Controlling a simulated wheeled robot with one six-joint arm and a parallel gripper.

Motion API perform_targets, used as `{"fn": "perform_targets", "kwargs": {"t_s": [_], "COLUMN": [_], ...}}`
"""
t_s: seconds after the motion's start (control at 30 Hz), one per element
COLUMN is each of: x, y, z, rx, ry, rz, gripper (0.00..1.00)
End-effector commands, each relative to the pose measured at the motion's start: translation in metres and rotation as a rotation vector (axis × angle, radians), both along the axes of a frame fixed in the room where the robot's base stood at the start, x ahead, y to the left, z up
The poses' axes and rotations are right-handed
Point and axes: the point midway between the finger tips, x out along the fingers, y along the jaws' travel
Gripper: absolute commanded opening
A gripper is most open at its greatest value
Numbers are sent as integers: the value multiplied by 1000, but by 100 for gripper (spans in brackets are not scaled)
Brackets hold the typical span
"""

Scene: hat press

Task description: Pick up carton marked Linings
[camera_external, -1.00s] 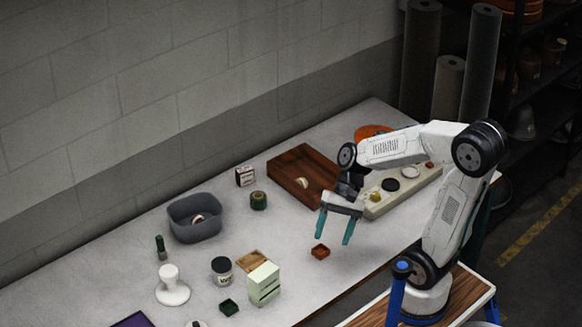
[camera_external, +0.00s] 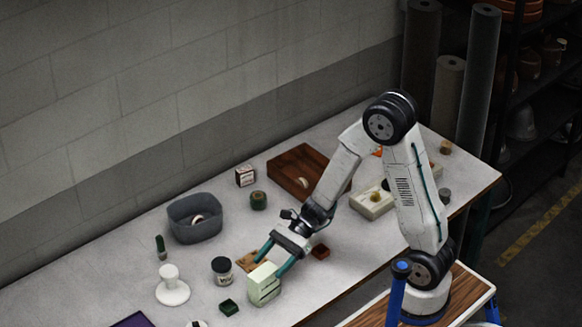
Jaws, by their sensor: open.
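A pale green block-like box with dark bands (camera_external: 263,285) stands near the front of the table. A small white carton with dark and red print (camera_external: 245,177) stands at the back, by the wall. I cannot read a Linings mark on either one. My gripper (camera_external: 269,268) is open, reaching down and left at the pale green box. One teal finger is at its far side and the other at its right side. I cannot tell whether they touch it. The box still rests on the table.
A dark jar (camera_external: 221,270), a flat tan piece (camera_external: 249,260) and a dark green open box (camera_external: 229,307) lie close to the gripper. A small red-brown box (camera_external: 320,252) is beneath the arm. A grey bin (camera_external: 194,224) and a wooden tray (camera_external: 289,167) stand farther back.

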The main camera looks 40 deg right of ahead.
Motion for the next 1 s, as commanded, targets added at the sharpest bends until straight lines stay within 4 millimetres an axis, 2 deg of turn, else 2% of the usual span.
{"fn": "perform_targets", "kwargs": {"t_s": [0.1, 0.23, 0.53, 0.57, 0.73, 1.0], "x": [-6, -7, -7, -7, -7, -7], "y": [19, 33, 39, 39, 39, 39], "z": [-5, -11, -13, -13, -13, -12], "rx": [0, 0, 0, 0, 0, 0], "ry": [0, 2, -1, -1, -1, -1], "rz": [6, 4, 2, 2, 2, 2], "gripper": [66, 66, 66, 64, 16, 15]}}
